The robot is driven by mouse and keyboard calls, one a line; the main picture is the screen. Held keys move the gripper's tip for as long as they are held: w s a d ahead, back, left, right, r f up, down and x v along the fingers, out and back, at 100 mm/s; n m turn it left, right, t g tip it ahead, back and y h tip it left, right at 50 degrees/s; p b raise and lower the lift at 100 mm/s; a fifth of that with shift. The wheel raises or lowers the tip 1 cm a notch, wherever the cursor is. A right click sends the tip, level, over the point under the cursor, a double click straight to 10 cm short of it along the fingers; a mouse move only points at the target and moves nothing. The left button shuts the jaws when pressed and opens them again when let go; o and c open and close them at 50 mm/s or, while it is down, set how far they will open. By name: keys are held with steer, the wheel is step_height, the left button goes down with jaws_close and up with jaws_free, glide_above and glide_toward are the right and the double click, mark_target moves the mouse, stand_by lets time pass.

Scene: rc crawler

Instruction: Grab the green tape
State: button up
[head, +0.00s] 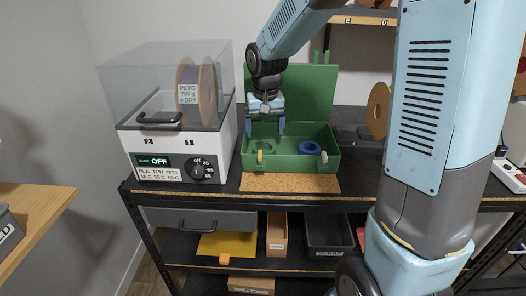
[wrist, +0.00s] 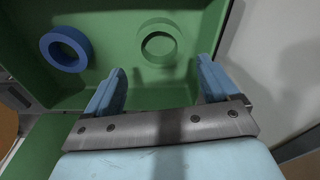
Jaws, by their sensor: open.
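The green tape (wrist: 158,25) is a ring lying on the floor of an open green box (head: 322,166). In the wrist view it shows beyond my fingertips, between their lines. In the head view it is a faint ring (head: 264,141) in the left part of the box, green on green. My gripper (head: 265,128) is open, pointing down over the left part of the box. In the wrist view, nothing is between its two blue fingers (wrist: 162,67). The fingers look apart from the tape; their exact height above it is hard to tell.
A blue tape ring (wrist: 48,46) lies in the same box, to the right in the head view (head: 317,148). The box lid stands up behind. A white filament dryer (head: 177,150) stands close at the left. A brown spool (head: 378,110) stands at the right.

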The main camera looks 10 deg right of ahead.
mark_target(264, 144)
steer(key=shift+w+f, duration=0.15)
steer(key=shift+f, duration=2.9)
steer(key=shift+c, duration=0.2)
steer(key=c, duration=0.8)
